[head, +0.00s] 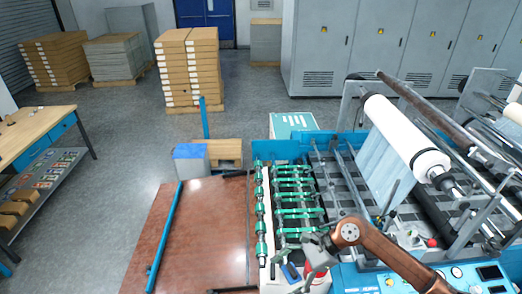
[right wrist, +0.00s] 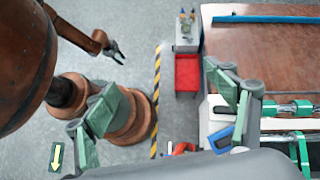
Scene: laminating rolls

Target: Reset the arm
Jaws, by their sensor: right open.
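My right gripper (head: 287,268) is at the end of the brown arm that comes in from the lower right in the head view. It hangs over the front left part of the laminating machine (head: 262,150), near the green rollers (head: 295,198). In the right wrist view its two green-padded fingers (right wrist: 158,78) are spread wide with nothing between them. My left gripper (right wrist: 116,53) shows small at the upper left of the right wrist view, its fingers apart and empty, over the grey floor. It is outside the head view.
A brown board table (head: 195,235) adjoins the machine on the left. A white film roll (head: 405,135) sits at the machine's right. A red box (right wrist: 187,72) stands by a yellow-black floor stripe (right wrist: 156,105).

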